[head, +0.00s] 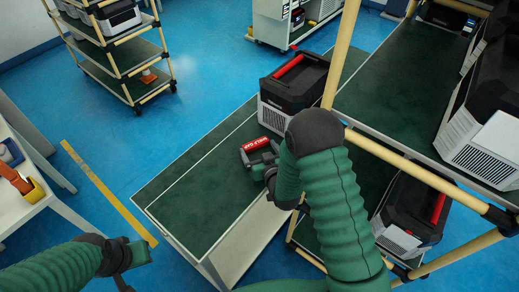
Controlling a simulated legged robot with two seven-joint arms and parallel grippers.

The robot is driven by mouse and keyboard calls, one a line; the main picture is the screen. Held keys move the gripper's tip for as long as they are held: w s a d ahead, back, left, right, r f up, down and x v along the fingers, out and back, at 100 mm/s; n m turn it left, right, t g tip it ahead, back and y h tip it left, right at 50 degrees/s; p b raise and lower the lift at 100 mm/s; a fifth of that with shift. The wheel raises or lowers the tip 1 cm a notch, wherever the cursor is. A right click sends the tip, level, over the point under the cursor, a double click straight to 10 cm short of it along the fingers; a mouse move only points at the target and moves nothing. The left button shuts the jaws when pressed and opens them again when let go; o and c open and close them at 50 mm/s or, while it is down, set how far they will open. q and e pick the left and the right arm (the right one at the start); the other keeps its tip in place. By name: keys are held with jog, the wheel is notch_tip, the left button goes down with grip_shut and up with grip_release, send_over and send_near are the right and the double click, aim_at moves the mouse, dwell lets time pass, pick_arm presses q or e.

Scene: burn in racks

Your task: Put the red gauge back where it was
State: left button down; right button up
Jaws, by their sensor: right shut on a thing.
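The red gauge (256,144) is a small red block with pale lettering, above the green top of the long bench. My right gripper (258,160) is shut on it; my green arm and wrist hide part of the hold. I cannot tell whether the gauge touches the bench top. My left gripper (137,254) is low at the left, beside the bench's near left corner, away from the gauge; its jaw opening is unclear.
A black and white unit with a red handle (291,85) stands on the bench (190,198), behind the gauge. A yellow-framed rack (385,80) with more units stands at right. A shelf cart (118,58) is at the back left. The bench's near left part is clear.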

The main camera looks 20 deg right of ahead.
jog(key=shift+s+d, duration=0.15)
jog(key=shift+d, duration=0.2)
jog(key=o, duration=1.2)
jog(key=shift+d+f, duration=0.1)
jog(key=shift+o, duration=0.2)
jog(key=shift+a, duration=0.3)
